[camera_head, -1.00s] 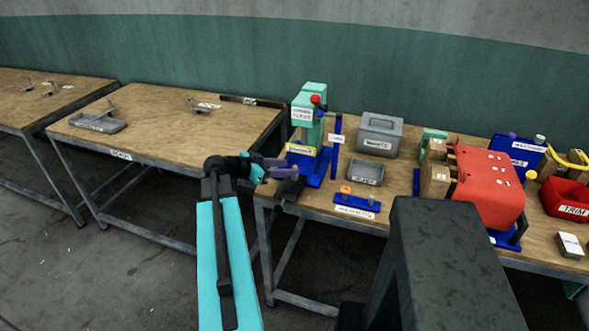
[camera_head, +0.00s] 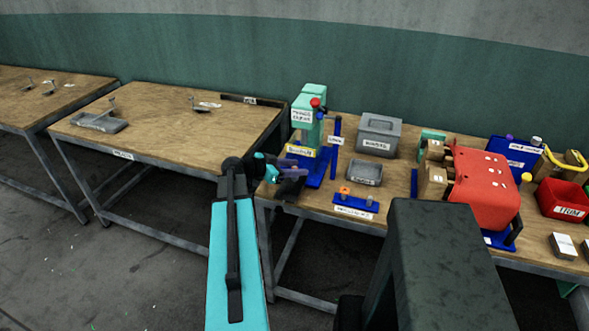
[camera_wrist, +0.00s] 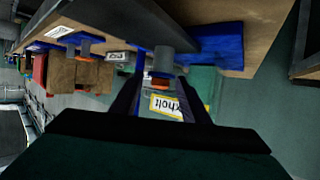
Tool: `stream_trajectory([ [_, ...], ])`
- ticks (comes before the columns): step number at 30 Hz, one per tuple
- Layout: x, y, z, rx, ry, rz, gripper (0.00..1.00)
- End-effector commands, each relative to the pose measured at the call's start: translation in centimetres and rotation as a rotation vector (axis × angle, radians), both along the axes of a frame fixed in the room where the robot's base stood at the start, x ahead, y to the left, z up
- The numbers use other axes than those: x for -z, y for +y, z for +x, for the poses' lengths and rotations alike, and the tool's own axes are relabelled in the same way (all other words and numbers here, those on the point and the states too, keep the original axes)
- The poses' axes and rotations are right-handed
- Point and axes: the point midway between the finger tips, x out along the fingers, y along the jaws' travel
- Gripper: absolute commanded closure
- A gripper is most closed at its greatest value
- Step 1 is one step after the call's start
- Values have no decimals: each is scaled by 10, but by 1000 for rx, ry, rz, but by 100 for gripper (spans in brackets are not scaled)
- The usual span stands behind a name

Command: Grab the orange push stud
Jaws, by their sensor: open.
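My gripper (camera_head: 300,173) is open at the front of the press with the blue base (camera_head: 322,168). In the wrist view, which looks upside down, my gripper (camera_wrist: 160,88) has its fingers on either side of an orange-tipped grey stud (camera_wrist: 160,80). I cannot tell whether they touch it. In the head view my gripper hides that stud. Another orange-capped stud (camera_head: 344,191) stands on a small labelled blue holder (camera_head: 356,207) to the right. It also shows at the left in the wrist view (camera_wrist: 85,59).
The press has a teal column (camera_head: 306,112) and a yellow label (camera_head: 301,151). A grey tray (camera_head: 365,173) and a grey box (camera_head: 380,134) stand behind the holder. A red machine (camera_head: 485,185) stands farther right. The left table (camera_head: 160,115) is mostly clear.

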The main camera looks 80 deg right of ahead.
Motion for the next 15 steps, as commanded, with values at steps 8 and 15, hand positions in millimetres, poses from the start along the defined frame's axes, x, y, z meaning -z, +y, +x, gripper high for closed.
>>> stream_trajectory([
  [8,0,0,0,0,0,0,58],
  [15,0,0,1,0,1,1,67],
])
